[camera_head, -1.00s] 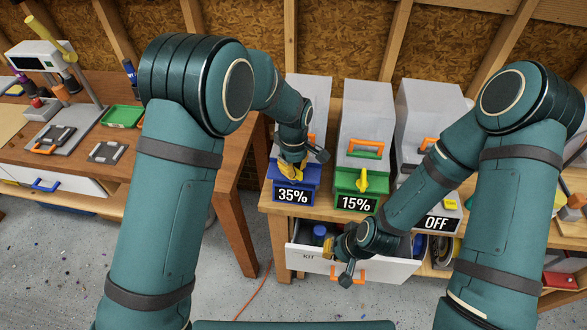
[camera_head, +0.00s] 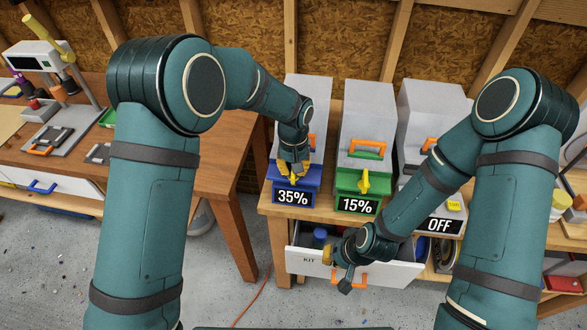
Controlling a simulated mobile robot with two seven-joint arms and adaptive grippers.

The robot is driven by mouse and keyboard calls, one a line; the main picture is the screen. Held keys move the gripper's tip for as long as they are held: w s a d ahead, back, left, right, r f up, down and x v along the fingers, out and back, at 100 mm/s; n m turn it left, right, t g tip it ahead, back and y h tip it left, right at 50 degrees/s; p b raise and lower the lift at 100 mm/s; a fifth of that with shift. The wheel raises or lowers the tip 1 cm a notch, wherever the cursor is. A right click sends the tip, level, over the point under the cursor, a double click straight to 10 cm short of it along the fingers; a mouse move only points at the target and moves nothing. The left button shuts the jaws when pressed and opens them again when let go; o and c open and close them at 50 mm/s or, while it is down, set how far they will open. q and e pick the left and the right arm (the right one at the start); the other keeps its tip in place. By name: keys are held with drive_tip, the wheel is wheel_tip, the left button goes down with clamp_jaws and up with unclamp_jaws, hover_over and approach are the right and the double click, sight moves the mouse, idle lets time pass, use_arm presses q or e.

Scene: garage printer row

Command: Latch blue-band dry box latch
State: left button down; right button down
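The blue-band dry box (camera_head: 305,105) is a pale box with a blue front band (camera_head: 312,178) and a 35% display (camera_head: 293,197). It stands on the wooden bench, left of the green-band box. My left gripper (camera_head: 293,172) points down at the front of the blue band. Its yellow fingertips cover the place of the latch, so I cannot separate latch from fingers or see whether they grip it. My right gripper (camera_head: 338,268) is low, at the front of the open KIT drawer beside its orange handle (camera_head: 362,280). Its fingers are too small to read.
The green-band box (camera_head: 366,125) shows 15% and has a yellow latch (camera_head: 364,183). A third box (camera_head: 432,105) with an OFF display (camera_head: 440,224) is partly behind my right arm. The KIT drawer (camera_head: 400,271) juts out below. Another workbench (camera_head: 205,160) stands at the left.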

use_arm(q)
drive_tip(key=shift+m, duration=0.6)
drive_tip(key=c, duration=1.3)
unclamp_jaws()
wheel_tip(320, 180, up, 12)
drive_tip(key=shift+w, duration=0.1)
